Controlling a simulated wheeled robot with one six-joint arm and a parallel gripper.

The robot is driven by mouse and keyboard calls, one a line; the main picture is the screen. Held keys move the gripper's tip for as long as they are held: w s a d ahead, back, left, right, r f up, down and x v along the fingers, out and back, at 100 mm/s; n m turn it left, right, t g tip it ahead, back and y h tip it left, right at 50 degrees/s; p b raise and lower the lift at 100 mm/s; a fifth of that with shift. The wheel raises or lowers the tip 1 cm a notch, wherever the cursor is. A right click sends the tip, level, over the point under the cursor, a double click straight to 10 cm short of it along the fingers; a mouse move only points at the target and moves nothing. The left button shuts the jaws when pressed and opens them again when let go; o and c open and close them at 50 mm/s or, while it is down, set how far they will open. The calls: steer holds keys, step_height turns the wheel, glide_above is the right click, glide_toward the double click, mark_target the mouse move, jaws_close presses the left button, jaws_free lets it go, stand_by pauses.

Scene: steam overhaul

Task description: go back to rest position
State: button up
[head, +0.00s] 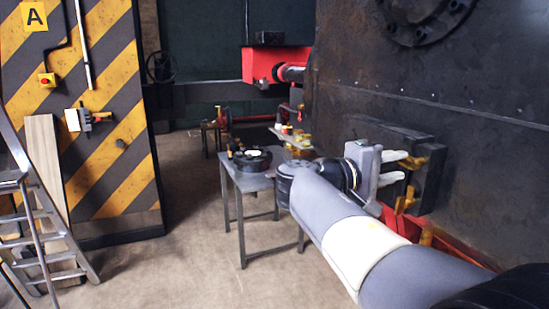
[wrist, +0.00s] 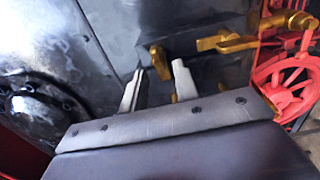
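My gripper (head: 394,168) is stretched out to the right of the head view, in front of a dark box-like block on the big dark metal wall. Its two pale fingers stand apart with nothing between them. In the wrist view my gripper (wrist: 158,88) also shows open and empty. A brass handle (wrist: 160,62) is just beyond the fingertips; I cannot tell whether they touch. Brass fittings (head: 404,200) also show beside and below the fingers in the head view.
A metal table (head: 240,183) with dark round parts stands left of my arm. A striped yellow-and-black panel (head: 105,130) and a ladder (head: 35,220) are at left. A red wheel (wrist: 290,85) is right in the wrist view. The floor (head: 190,240) between panel and table is clear.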

steer(key=shift+w+d, duration=0.25)
steer(key=shift+d, duration=0.4)
steer(key=m+b, duration=0.1)
steer(key=m, duration=0.2)
steer(key=shift+a+f+b, duration=0.1)
steer(key=shift+a+b, duration=0.05)
steer(key=shift+b, duration=0.2)
steer(key=m, duration=0.3)
steer(key=m+b, duration=0.1)
steer(key=m, duration=0.1)
steer(key=shift+s+r+m, duration=0.1)
steer(key=shift+r+m, duration=0.15)
steer(key=shift+m, duration=0.05)
